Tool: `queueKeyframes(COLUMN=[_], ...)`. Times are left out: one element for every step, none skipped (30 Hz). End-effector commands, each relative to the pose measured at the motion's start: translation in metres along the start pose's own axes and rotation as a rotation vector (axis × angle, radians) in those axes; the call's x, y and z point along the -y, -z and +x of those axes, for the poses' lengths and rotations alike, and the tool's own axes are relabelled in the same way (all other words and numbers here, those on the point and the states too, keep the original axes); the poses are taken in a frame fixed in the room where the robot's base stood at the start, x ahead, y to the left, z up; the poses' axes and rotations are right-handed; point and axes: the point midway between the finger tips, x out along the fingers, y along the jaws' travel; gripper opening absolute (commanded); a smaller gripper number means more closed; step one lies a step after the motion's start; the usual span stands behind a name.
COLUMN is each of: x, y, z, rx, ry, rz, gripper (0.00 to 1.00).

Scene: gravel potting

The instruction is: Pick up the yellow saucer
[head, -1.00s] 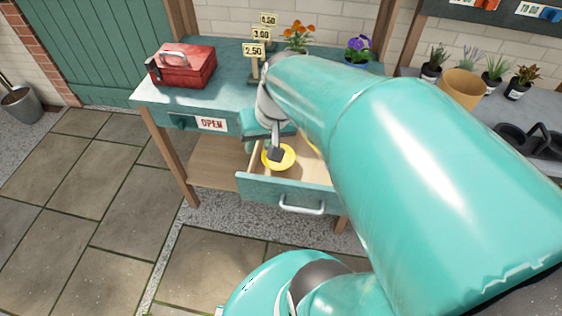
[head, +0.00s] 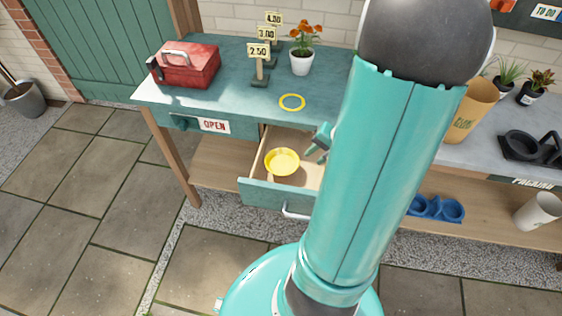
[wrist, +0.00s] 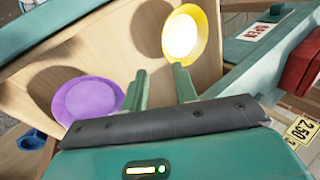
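The yellow saucer (head: 282,161) lies in the open drawer (head: 262,194), toward its left side. In the wrist view the yellow saucer (wrist: 204,18) is at the top, with a bright, washed-out middle. My gripper (head: 318,143) is to the right of the saucer in the head view, partly hidden by my arm. The wrist view shows my gripper (wrist: 160,86) with its two fingers apart and nothing between them. One fingertip appears close to the saucer's lower rim in that picture; I cannot tell whether they touch.
A purple saucer (wrist: 88,101) lies in the drawer, hidden by my arm in the head view. A yellow ring (head: 292,102), price signs (head: 259,65), a red toolbox (head: 185,65) and a potted orange flower (head: 302,62) stand or lie on the bench. Paving in front is clear.

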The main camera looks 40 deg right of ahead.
Motion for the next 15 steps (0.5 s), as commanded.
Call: queueKeyframes(x=[0.0,0.0,0.001,0.001,0.001,0.002,0.002,0.003,0.003,0.004,0.005,0.006,0.007,0.008,0.009], y=[-0.001,0.0,0.0,0.0,0.0,0.001,0.001,0.001,0.0,0.0,0.0,-0.002,-0.002,-0.003,-0.004], z=[0.011,0.015,0.021,0.024,0.027,0.03,0.031,0.033,0.036,0.039,0.043,0.049,0.054,0.059,0.066], rx=[0.005,0.004,0.005,0.004,0.003,0.003,0.003,0.003,0.003,0.003,0.004,0.006,0.006,0.006,0.006], ry=[0.0,0.0,0.001,0.0,0.0,0.0,0.0,0.0,0.0,0.0,0.0,0.0,0.0,0.001,0.0], rz=[0.002,0.002,0.0,0.0,0.0,0.0,-0.001,-0.002,-0.003,-0.003,-0.002,-0.002,-0.002,-0.001,-0.002], gripper=[0.29,0.29,0.29,0.29,0.29,0.29,0.29,0.29,0.29,0.29,0.29,0.29,0.29,0.29,0.29])
